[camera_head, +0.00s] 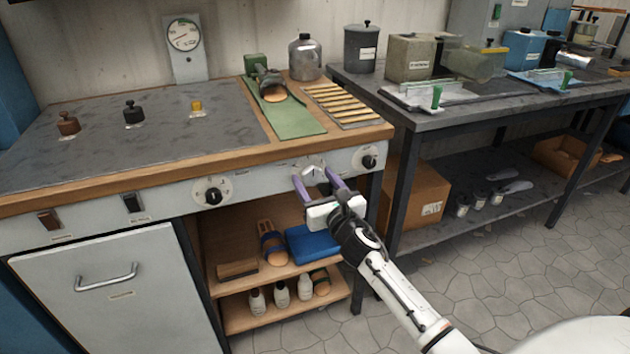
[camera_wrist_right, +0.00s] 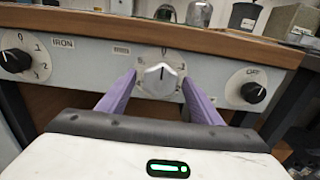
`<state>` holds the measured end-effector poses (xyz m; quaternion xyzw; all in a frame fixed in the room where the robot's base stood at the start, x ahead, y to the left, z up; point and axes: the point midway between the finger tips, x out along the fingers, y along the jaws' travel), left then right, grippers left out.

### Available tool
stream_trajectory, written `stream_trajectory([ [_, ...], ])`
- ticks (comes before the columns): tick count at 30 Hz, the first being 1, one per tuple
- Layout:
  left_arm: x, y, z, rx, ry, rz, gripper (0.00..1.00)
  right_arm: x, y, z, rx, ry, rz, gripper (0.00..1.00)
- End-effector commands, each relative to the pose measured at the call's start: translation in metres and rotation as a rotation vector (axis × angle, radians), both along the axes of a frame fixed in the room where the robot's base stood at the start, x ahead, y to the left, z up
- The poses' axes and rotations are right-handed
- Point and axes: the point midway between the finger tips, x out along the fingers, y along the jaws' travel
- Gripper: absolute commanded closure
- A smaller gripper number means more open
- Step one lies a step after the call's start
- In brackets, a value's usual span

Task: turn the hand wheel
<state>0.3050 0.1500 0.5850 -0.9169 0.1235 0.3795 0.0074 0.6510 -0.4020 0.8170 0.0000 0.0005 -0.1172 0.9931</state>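A pale, lobed hand wheel (camera_head: 314,171) sits on the grey front panel of the workbench. In the right wrist view the hand wheel (camera_wrist_right: 160,79) is on a round white dial plate, straight ahead between my fingers. My right gripper (camera_head: 316,178) has two purple fingers spread apart, one to each side of the wheel. In the wrist view the fingers of this gripper (camera_wrist_right: 159,80) show clear gaps to the wheel, so it is open and empty. Whether the fingertips reach level with the wheel is hard to tell. My left gripper is not in view.
A black knob marked iron (camera_wrist_right: 15,56) is left of the wheel and another black knob (camera_wrist_right: 254,92) is right of it. The wooden bench edge (camera_wrist_right: 200,40) runs just above the panel. Open shelves (camera_head: 240,285) with sandals and bottles lie below.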

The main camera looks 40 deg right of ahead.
Motion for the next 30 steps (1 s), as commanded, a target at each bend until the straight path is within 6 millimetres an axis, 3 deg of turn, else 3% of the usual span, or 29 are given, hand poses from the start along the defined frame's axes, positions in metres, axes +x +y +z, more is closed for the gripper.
stream_trajectory([
  [1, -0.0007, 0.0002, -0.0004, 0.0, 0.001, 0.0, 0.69, -0.0002, 0.0001, -0.0001, 0.0, 0.0, 0.0, 0.5],
  [6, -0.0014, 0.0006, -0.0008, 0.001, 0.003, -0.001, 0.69, -0.0002, 0.0003, -0.0001, 0.0, 0.0, 0.0, 0.79],
  [7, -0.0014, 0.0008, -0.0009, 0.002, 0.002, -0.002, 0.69, -0.0002, 0.0003, -0.0001, 0.0, 0.0, 0.0, 0.8],
  [19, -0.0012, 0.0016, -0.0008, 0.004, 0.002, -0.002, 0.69, -0.0003, 0.0004, 0.0, 0.08, -0.02, 0.0, 0.8],
  [30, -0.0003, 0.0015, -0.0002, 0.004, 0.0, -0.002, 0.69, -0.0003, 0.0001, 0.0004, 0.374, -0.092, 0.0, 0.8],
])
